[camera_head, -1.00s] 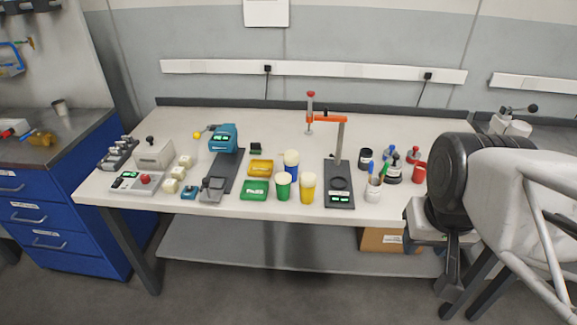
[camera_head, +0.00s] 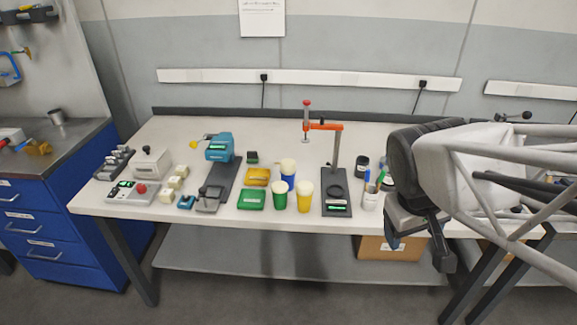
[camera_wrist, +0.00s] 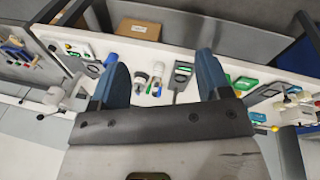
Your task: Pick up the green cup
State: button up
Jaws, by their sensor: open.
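The green cup (camera_head: 280,193) stands upright near the front of the workbench in the head view, with a pale top. A blue cup (camera_head: 288,171) stands just behind it and a yellow cup (camera_head: 305,196) to its right. My gripper (camera_head: 418,250) is at the front right edge of the bench, well to the right of the green cup. In the wrist view my gripper (camera_wrist: 160,72) is open, its two blue fingers wide apart with nothing held. I cannot pick out the green cup surely in the wrist view; the right finger hides part of that area.
A black stand with an orange arm (camera_head: 336,190) and a white pen holder (camera_head: 371,200) stand between the cups and my gripper. A cardboard box (camera_head: 388,248) is on the lower shelf.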

jog(key=w+a+f+n+h, duration=0.2)
jog(key=w+n, duration=0.2)
jog(key=w, duration=0.2)
jog(key=w+a+f+n+h, duration=0.1)
jog(key=w+a+n+h, duration=0.15)
jog(key=w, duration=0.35)
jog(key=n+t+h, duration=0.1)
jog(key=n+t, duration=0.4)
jog(key=n, duration=0.8)
send_over(275, 190)
jog(key=s+d, duration=0.7)
jog(key=d, duration=0.2)
notch_tip(275, 190, down, 10)
jog(key=w+a+f+n+t, duration=0.1)
jog(key=a+f+n, duration=0.1)
jog(key=a, duration=0.2)
jog(key=w+a+f+n+t, duration=0.1)
jog(key=a+f+n, duration=0.1)
jog(key=a, duration=0.1)
jog(key=w+a+f+n+t, duration=0.1)
jog(key=a+f+n, duration=0.1)
jog(key=a, duration=0.2)
jog(key=shift+w+a+f+n+y, duration=0.25)
jog(key=shift+a+f+n+y, duration=0.05)
jog(key=shift+f+n+y, duration=0.1)
jog(key=shift+x, duration=1.25)
jog(key=shift+d, duration=0.1)
jog(key=shift+x, duration=2.6)
